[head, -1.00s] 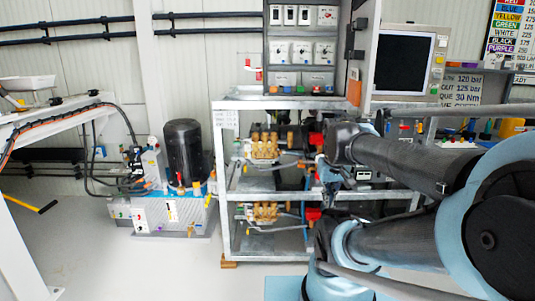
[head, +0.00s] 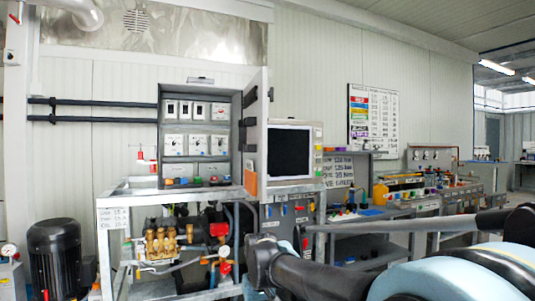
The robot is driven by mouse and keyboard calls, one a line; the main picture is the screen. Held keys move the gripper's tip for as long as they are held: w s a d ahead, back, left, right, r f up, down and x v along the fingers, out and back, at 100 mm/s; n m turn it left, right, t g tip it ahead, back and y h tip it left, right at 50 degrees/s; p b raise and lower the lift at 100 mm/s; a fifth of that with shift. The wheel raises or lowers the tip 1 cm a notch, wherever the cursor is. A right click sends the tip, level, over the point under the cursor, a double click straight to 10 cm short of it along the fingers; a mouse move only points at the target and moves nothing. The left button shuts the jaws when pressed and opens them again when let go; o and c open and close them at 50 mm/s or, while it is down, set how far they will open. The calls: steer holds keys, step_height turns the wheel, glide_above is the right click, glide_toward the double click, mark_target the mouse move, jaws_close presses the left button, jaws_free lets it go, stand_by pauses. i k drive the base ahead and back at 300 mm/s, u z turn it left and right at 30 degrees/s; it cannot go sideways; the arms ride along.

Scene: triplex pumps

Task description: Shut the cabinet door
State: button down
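The grey cabinet (head: 237,115) stands on a metal frame left of the middle in the head view. Its front is open, showing several white switch boxes and a lower row of coloured buttons. The cabinet door (head: 256,130) is swung open at the cabinet's right side and shows as a narrow, steeply angled panel. An orange patch (head: 250,185) sits low on it. My dark arm link reaches in from the lower right and ends below the door, apart from it in the picture. My gripper is not in view.
A screen panel (head: 289,152) stands just right of the door. The metal frame (head: 150,197) below holds brass pumps and hoses. A black motor (head: 55,258) is at lower left. A workbench (head: 400,209) with coloured items runs along the right wall.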

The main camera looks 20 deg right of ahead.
mark_target(252, 129)
steer(key=z, duration=1.3)
steer(key=i, duration=1.45)
steer(key=u, duration=2)
steer(key=k, duration=0.5)
steer(key=u, duration=0.45)
